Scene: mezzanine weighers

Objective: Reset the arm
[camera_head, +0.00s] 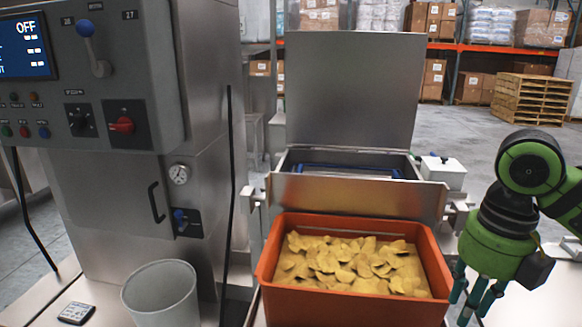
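My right arm comes in from the right edge, with black and green links. My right gripper (477,304) points down at the lower right, just right of the orange bin (262,272) and apart from its contents. Its teal fingers look spread with nothing between them; the tips are close to the bottom edge of the picture. My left arm and gripper are not in view. The orange bin is filled with yellow chips (350,266) and stands in front of the steel weigher (360,195).
The weigher's steel lid (352,90) stands upright. A grey control cabinet (85,80) with a screen, knobs and a blue-tipped lever fills the left. A white bucket (160,291) and a small dark device (76,313) are at lower left. Pallets (532,98) stand far back.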

